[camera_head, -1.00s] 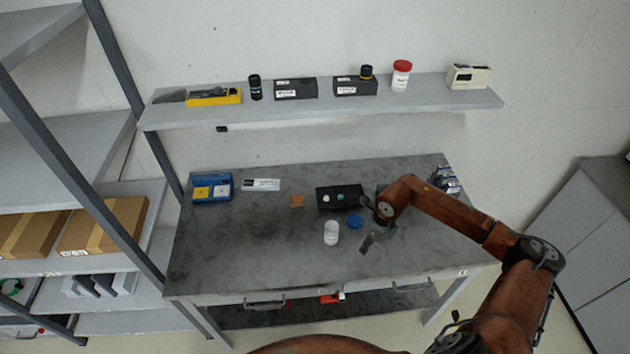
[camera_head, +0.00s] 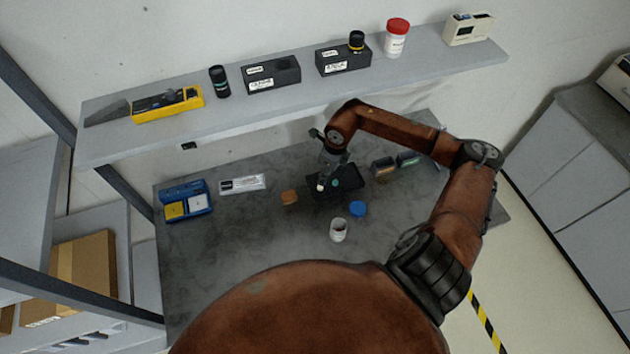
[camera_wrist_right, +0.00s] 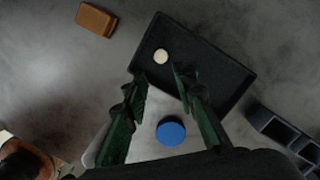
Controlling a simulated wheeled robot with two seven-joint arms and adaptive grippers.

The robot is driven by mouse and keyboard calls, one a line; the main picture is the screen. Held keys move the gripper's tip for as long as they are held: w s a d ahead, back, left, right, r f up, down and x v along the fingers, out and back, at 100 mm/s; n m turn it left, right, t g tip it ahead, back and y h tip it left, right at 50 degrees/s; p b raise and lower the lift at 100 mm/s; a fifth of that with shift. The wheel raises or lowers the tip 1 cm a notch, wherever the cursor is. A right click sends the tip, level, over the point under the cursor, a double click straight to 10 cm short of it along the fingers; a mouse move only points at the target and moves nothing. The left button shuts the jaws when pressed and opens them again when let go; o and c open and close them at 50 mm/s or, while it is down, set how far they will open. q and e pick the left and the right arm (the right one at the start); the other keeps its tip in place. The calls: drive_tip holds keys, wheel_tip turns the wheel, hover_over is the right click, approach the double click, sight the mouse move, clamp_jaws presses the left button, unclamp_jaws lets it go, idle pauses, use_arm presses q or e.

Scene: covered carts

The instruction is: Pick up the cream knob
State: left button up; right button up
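The cream knob (camera_head: 320,187) is a small pale round piece in the black tray (camera_head: 348,189) on the grey worktop. In the right wrist view the cream knob (camera_wrist_right: 160,57) lies inside the tray (camera_wrist_right: 222,62), just past the fingertips and roughly in line with the gap between them. My right gripper (camera_wrist_right: 159,76) is open with nothing between its fingers. In the head view the right gripper (camera_head: 330,164) is over the back left part of the tray. A teal knob (camera_head: 336,183) is beside the cream one; I cannot make it out in the wrist view. My left gripper is out of view.
A brown block (camera_head: 289,197) lies left of the tray. A blue lid (camera_head: 358,208) and a white jar (camera_head: 338,230) are in front of it. Small dark bins (camera_head: 396,163) are to its right. A shelf (camera_head: 300,93) with several items runs above the worktop's back.

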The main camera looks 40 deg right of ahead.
sight(320, 187)
drive_tip(key=f, duration=0.2)
drive_tip(key=shift+w+a+f, duration=0.15)
drive_tip(key=shift+w+f, duration=0.15)
drive_tip(key=f+p, duration=0.1)
drive_tip(key=f, duration=0.1)
drive_tip(key=w+f, duration=0.1)
drive_tip(key=f, duration=0.1)
drive_tip(key=shift+f+p, duration=0.35)
drive_tip(key=shift+c, duration=0.2)
drive_tip(key=c, duration=0.5)
